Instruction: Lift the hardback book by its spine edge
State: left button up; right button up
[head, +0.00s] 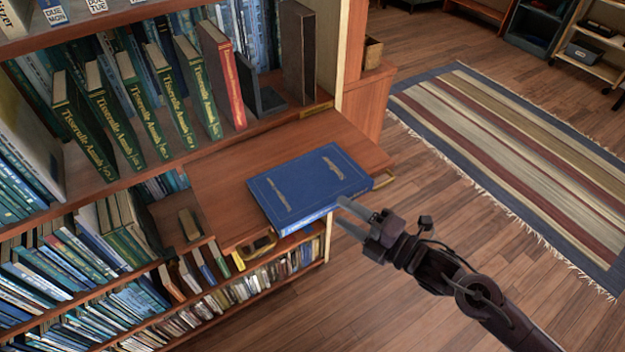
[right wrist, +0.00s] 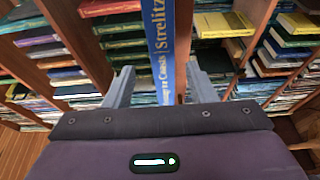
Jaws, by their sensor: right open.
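The blue hardback book (head: 312,182) lies flat on a wooden pull-out shelf, its spine edge facing my right arm. In the right wrist view its blue spine (right wrist: 160,45) with pale lettering runs upright in the picture, between the two fingers. My right gripper (head: 343,211) is open beside the spine's right part in the head view; the fingers also show apart in the right wrist view (right wrist: 160,72). I cannot tell whether the fingertips touch the book. My left gripper is not in view.
The pull-out shelf (head: 219,187) juts from a full bookcase. Green books (head: 172,108), a red book (head: 224,80) and a dark bookend (head: 262,95) stand behind it. Smaller books fill the shelves below. Wooden floor (head: 400,210) and a striped rug (head: 500,130) lie open at right.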

aim_at(331, 207)
jog(key=p+x, duration=0.1)
jog(key=x, duration=0.2)
jog(key=shift+a+p, duration=0.3)
jog(key=shift+a, duration=0.1)
jog(key=shift+w+a+f, duration=0.2)
jog(key=shift+c, duration=0.4)
grip_shut()
jog(key=shift+r, duration=0.15)
